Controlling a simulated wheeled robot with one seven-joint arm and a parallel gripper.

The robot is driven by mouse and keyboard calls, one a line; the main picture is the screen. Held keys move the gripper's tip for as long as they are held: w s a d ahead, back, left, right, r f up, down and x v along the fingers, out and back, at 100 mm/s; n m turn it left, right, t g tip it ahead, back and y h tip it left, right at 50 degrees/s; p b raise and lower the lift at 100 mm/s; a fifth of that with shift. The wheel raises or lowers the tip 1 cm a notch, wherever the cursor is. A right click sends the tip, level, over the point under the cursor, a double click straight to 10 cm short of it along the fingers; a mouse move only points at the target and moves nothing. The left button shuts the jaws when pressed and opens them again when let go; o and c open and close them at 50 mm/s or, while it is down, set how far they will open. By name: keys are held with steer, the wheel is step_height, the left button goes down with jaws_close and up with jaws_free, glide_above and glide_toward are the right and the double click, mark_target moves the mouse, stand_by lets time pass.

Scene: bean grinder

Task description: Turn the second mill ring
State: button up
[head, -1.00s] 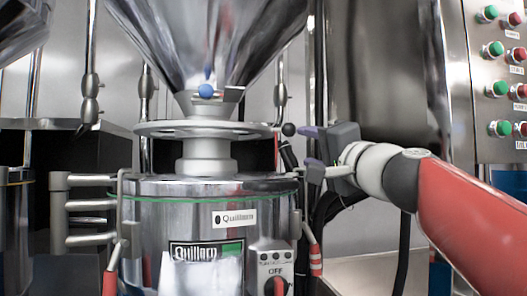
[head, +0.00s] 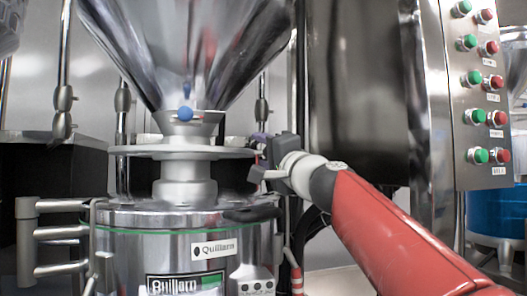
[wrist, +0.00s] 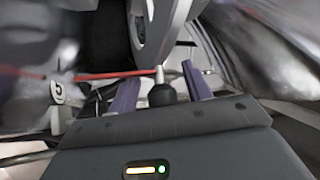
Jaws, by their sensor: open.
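The mill ring (head: 150,151) is a flat pale metal disc under the steel hopper of the Quillarn grinder. My gripper (head: 259,158) is at the ring's right edge. In the wrist view, the ring's pale curved rim (wrist: 150,35) comes down to a black knob (wrist: 163,93) on a light stem. My gripper (wrist: 160,76) also shows there, its two purple fingers open on either side of the knob, with visible gaps. I cannot tell whether either finger touches it. The knob is hidden in the head view.
The steel grinder body (head: 120,235) is below. A panel of green and red buttons (head: 480,90) stands at the right, behind my arm.

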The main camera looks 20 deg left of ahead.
jaws_close()
steer(key=shift+s, duration=0.1)
